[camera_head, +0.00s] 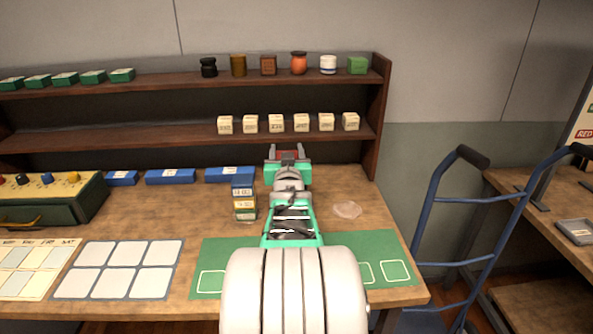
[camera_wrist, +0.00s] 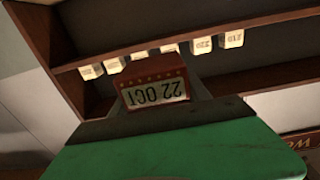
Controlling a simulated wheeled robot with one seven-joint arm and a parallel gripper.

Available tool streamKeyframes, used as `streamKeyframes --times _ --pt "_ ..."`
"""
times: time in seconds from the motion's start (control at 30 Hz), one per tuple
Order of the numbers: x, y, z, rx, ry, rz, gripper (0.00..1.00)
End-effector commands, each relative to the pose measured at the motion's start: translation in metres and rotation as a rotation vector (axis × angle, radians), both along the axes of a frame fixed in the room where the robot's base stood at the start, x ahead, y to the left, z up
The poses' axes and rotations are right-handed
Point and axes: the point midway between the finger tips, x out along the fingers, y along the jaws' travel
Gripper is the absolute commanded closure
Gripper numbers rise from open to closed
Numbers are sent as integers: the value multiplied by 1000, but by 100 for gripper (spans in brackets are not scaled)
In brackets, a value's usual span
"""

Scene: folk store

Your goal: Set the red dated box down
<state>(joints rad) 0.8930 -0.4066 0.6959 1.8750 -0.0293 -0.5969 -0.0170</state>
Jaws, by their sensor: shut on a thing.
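The red dated box (camera_wrist: 157,91) is in my gripper (camera_head: 288,160). In the wrist view its white label reads "22 OCT" upside down. In the head view only a little of the red box (camera_head: 278,150) shows beyond my gripper, in front of the shelf's lower opening. My gripper is shut on the box, above the back part of the table (camera_head: 345,190). My own arm hides the middle of the green mat (camera_head: 235,250), which has white outlined squares. I cannot tell the exact gap between the box and the table or shelf.
A wooden shelf (camera_head: 190,133) stands behind, with several cream date blocks (camera_head: 276,123) and a row of jars above. A small stack of boxes (camera_head: 244,198) stands just left of my gripper. A clear round piece (camera_head: 347,209) lies to the right. A blue hand truck (camera_head: 470,202) stands right of the table.

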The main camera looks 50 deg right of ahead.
Motion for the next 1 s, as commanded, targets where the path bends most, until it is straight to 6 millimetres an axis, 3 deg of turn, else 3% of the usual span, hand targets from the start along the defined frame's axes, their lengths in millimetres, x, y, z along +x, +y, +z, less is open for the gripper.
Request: streamKeyframes --times 0.03,0.1,0.37,0.5,0.9,0.93,1.0 --pt "-2 -10 -17 9 5 -3 89" --pt "-2 -20 -29 7 4 0 89" --pt "-4 -42 -56 5 3 0 89" --pt "-3 -40 -79 4 2 3 89" --pt "-3 -40 -84 2 1 3 89" --pt "-3 -40 -83 3 1 3 44" --pt "-3 -40 -83 3 1 3 38"
